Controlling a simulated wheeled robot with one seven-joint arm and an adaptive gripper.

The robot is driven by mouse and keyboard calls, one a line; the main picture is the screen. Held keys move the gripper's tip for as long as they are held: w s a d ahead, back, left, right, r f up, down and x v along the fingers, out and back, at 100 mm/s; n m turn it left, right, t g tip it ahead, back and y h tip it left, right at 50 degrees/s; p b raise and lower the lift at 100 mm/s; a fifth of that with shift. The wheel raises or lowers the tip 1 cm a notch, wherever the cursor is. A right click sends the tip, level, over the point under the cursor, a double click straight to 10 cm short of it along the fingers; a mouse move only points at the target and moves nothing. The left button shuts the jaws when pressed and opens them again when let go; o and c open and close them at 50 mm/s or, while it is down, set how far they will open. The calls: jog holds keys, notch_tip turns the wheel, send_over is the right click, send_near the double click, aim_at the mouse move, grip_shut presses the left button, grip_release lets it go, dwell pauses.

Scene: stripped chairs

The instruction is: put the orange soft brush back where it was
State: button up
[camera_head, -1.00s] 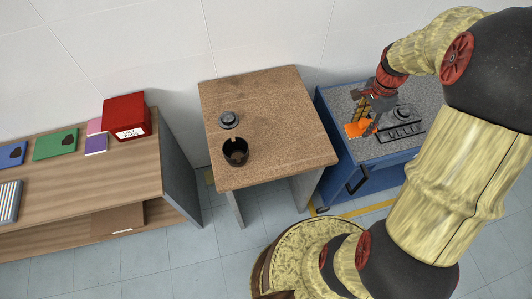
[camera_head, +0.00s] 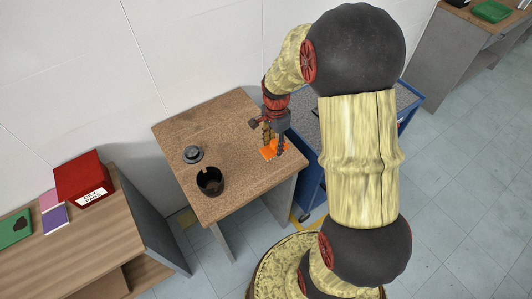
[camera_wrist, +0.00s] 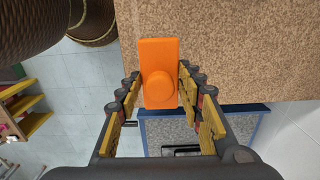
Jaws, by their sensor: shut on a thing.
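The orange soft brush (camera_head: 269,152) is in my gripper (camera_head: 272,138), over the right part of the brown speckled table (camera_head: 232,135). In the wrist view the brush (camera_wrist: 157,60) shows as an orange block with a round knob, between the two fingers of my gripper (camera_wrist: 158,84). The fingers are shut on it. Its bristles are not visible. In the wrist view the table top (camera_wrist: 250,50) lies beyond the brush. I cannot tell how high the brush is above the table.
A black cup (camera_head: 210,183) and a dark round piece (camera_head: 193,155) stand on the table's left half. The blue cart (camera_head: 407,97) is to the right, partly behind my arm. A red box (camera_head: 82,178) sits on the wooden desk (camera_head: 95,236) at left. The table's middle is clear.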

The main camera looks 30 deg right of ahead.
jog(key=w+f, duration=0.1)
jog(key=f, duration=0.1)
jog(key=w+a+f, duration=0.1)
jog(key=shift+w+a+f+b, duration=0.15)
jog(key=shift+w+f+b, duration=0.4)
jog(key=shift+f+b, duration=0.25)
jog(key=shift+f, duration=1.2)
jog(key=shift+f, duration=0.1)
jog(key=o, duration=1.2)
notch_tip(320, 180, up, 12)
jog(key=p, duration=0.3)
notch_tip(320, 180, up, 16)
jog(key=n+t, duration=0.3)
jog(key=n, duration=0.6)
send_over(267, 146)
jog(key=s+a, duration=0.7)
jog(key=a, duration=0.1)
jog(key=s+a+r+n+t, duration=0.1)
jog(key=s+a+r+n, duration=0.1)
jog(key=s, duration=0.4)
jog(key=s+a+r+n+t, duration=0.1)
jog(key=s+a+r+n, duration=0.2)
jog(key=s+n, duration=0.3)
jog(key=shift+a+n+t, duration=0.3)
jog(key=shift+a, duration=0.1)
